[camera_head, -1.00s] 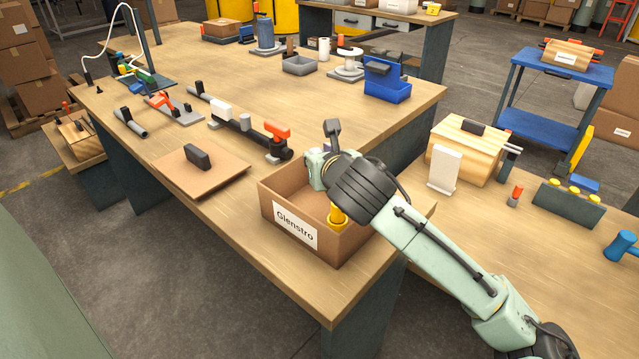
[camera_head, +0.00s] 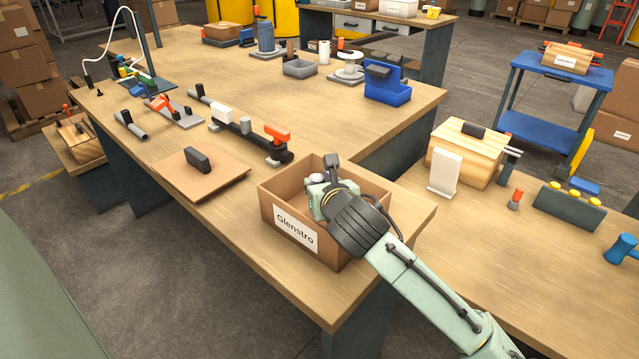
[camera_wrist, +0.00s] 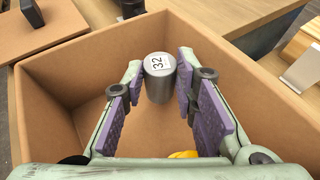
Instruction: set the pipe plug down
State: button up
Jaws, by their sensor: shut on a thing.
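The pipe plug (camera_wrist: 160,78) is a short grey cylinder with a white top marked 32. In the wrist view it stands upright between the purple-padded fingertips of my gripper (camera_wrist: 161,82), which is shut on it. The box walls (camera_wrist: 65,90) surround the fingers in the wrist view. I cannot tell whether the plug touches the box floor.
A bit of a yellow item (camera_wrist: 185,154) shows low between the fingers. A brown board with a black handle (camera_head: 198,160) lies left of the box, and a pipe assembly with an orange handle (camera_head: 276,136) behind it. The bench front right of the box is clear.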

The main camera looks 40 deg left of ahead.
jog(key=shift+f+b, duration=0.3)
jog(key=o, duration=1)
